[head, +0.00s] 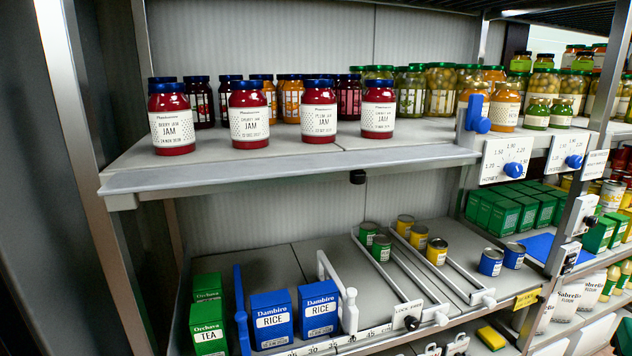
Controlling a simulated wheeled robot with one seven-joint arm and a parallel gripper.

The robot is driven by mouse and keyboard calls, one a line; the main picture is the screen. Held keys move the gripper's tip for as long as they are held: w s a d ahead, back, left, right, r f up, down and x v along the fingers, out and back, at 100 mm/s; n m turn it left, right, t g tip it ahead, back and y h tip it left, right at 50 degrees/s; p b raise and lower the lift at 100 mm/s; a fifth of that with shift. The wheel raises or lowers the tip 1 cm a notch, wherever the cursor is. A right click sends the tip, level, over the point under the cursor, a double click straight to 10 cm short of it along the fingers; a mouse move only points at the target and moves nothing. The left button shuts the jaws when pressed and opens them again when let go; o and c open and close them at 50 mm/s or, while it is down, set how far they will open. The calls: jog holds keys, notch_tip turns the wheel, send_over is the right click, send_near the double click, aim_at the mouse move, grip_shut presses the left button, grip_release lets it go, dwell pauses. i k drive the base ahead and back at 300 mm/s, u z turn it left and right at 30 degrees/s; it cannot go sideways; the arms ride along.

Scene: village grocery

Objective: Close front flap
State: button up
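No part is plainly marked as the front flap. The likeliest one is a long grey strip (290,170) along the front edge of the upper shelf. It runs from the left post to the dial panel and seems to lie roughly level with the shelf, with no raised lip in front of the jars. I cannot tell its exact angle or whether it is hinged. A small dark knob (357,177) sits under its front edge. My gripper is not in view.
Jam jars (319,112) stand behind the strip. A metal post (95,160) bounds the left. A panel with a blue dial (513,170) is at right. Below are rice boxes (271,320), tea boxes (208,325), cans (437,250), a white lever (349,310) and a blue divider (241,310).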

aim_at(144, 180)
jog(key=u, duration=0.55)
jog(key=k, duration=0.95)
jog(key=z, duration=0.8)
jog(key=i, duration=0.5)
jog(key=z, duration=0.05)
